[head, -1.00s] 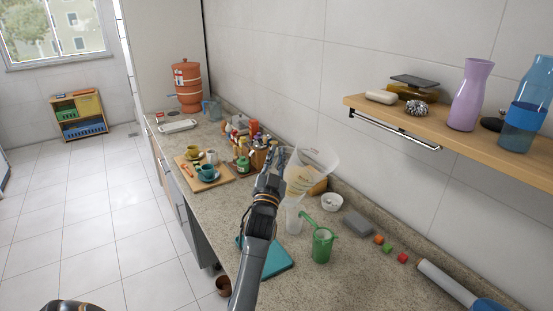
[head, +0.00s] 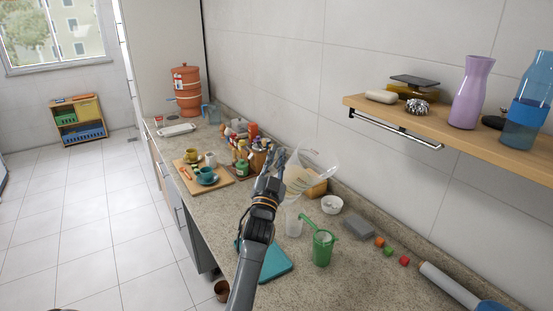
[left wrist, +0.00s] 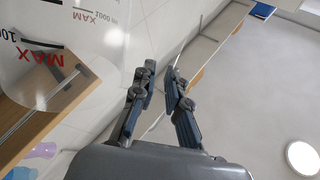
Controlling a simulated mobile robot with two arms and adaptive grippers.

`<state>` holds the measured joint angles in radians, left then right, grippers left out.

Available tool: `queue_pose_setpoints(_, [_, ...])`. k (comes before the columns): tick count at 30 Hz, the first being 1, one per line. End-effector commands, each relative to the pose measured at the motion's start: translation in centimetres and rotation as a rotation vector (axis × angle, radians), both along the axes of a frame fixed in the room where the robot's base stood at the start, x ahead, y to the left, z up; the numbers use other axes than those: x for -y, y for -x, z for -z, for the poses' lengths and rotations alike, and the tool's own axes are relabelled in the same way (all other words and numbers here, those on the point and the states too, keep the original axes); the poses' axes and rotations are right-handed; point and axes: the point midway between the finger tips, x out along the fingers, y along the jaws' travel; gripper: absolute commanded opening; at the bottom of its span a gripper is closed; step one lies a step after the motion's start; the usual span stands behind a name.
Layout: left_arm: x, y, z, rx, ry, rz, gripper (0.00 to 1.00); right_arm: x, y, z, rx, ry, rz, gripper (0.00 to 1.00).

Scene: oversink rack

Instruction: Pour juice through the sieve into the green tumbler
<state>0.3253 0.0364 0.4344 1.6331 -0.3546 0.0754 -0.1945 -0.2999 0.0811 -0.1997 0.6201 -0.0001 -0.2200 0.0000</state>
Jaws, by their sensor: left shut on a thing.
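My left gripper (head: 272,172) is shut on a large clear jug (head: 318,160) and holds it above the counter, tilted, with its wide mouth up and to the right. A pale content shows low in the jug. In the left wrist view the jug (left wrist: 85,45), with "MAX" markings, is at upper left beside the fingers (left wrist: 165,90); the grip point itself is not clear. The green tumbler (head: 323,251) stands upright on the counter, nearer than the jug and apart from it. My right gripper is not in view.
A clear cup (head: 293,224) stands left of the tumbler. Bottles crowd behind the gripper. A wooden shelf (head: 450,125) projects from the wall at right.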

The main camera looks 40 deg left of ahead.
Motion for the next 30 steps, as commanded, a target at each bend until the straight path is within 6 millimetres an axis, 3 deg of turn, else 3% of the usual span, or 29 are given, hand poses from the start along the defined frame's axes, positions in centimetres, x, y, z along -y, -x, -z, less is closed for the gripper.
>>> queue_pose_setpoints(30, [0.6, 0.2, 0.2, 0.025, -0.098, 0.001, 0.0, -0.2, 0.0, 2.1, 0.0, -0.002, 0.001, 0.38])
